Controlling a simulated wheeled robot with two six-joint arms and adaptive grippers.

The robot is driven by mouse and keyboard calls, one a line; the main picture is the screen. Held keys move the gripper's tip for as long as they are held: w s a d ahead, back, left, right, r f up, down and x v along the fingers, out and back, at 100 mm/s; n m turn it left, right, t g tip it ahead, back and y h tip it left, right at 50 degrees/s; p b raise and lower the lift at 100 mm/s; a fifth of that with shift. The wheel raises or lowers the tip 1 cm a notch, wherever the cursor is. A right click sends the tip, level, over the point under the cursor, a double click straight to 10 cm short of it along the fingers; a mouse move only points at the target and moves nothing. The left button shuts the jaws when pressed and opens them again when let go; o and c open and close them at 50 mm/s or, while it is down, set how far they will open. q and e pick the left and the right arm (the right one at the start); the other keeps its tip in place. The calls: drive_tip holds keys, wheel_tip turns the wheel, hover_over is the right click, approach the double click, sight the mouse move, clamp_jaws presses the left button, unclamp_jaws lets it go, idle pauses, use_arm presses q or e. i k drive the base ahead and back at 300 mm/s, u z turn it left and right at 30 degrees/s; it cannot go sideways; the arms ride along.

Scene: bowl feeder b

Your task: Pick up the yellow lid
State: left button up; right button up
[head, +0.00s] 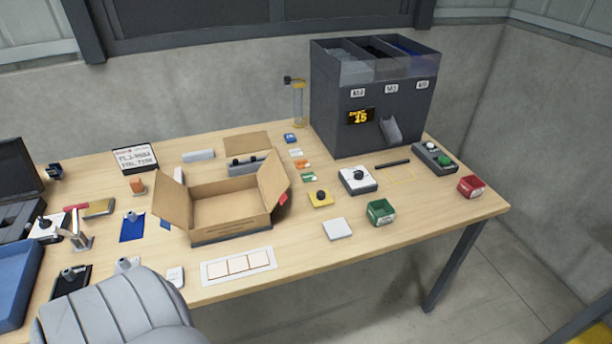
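The yellow lid (320,199) is a small flat yellow square with a round black knob on top. It lies on the wooden table (410,238), right of the open cardboard box and behind a plain white square (337,229). Its whole top shows, and nothing covers it. Neither of my grippers is in view.
An open cardboard box (232,226) stands left of the lid. A white-topped unit with a black knob (357,180) and a green bin (380,212) stand to its right. A tall grey feeder (340,118) stands behind. The right front table is clear.

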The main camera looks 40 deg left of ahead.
sight(323, 198)
drive_tip(key=u, duration=0.95)
drive_tip(key=i, duration=0.9)
drive_tip(key=u, duration=0.95)
